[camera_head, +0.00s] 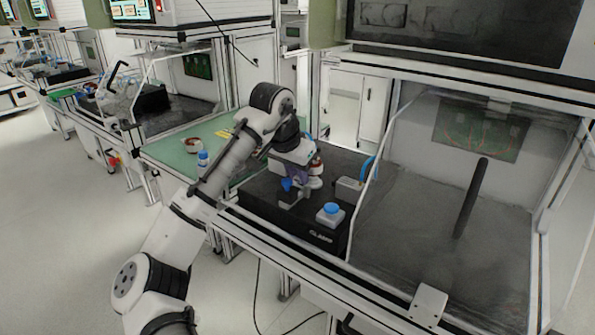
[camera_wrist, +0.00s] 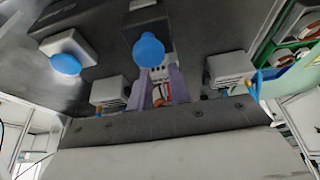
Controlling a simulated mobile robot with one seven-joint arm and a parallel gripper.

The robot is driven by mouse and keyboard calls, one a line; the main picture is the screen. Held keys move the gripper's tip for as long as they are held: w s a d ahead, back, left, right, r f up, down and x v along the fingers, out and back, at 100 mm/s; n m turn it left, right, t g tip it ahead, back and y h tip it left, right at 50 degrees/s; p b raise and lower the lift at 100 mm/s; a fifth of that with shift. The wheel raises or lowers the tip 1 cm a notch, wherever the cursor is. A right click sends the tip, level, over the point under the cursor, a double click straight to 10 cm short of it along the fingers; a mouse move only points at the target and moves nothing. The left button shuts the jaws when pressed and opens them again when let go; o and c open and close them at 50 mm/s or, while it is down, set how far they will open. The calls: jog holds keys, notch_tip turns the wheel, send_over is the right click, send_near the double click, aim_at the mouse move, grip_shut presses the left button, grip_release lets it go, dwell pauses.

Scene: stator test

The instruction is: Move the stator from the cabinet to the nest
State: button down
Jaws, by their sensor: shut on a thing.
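My gripper (camera_head: 293,184) is low over the black box-shaped fixture (camera_head: 262,205) in the head view. In the wrist view its two pale purple fingers (camera_wrist: 159,92) are shut on a small white and reddish part, which looks like the stator (camera_wrist: 158,88). Only a piece of it shows between the fingers. In the head view a pale ring-like part (camera_head: 315,175) shows right beside the gripper; I cannot tell whether it is the held one. Whether the held part touches the fixture is hidden. I cannot clearly make out the nest or the cabinet.
A blue-topped button box (camera_head: 331,213) stands at the fixture's front right. A green table (camera_head: 170,154) behind to the left carries a ring-shaped part (camera_head: 193,143) and a blue-topped item (camera_head: 203,157). A framed enclosure (camera_head: 400,240) with a dark upright bar (camera_head: 470,197) stands on the right.

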jog(key=shift+f, duration=0.4)
jog(key=shift+s+f+b, duration=0.25)
jog(key=shift+f+b, duration=0.1)
jog(key=shift+f, duration=0.5)
jog(key=c, duration=1.4)
grip_release()
jog(key=shift+o, duration=1)
jog(key=shift+s+a+r, duration=0.1)
jog(key=shift+r, duration=0.3)
jog(key=v, duration=1.4)
jog(key=shift+r+b, duration=0.4)
jog(key=shift+r, duration=0.05)
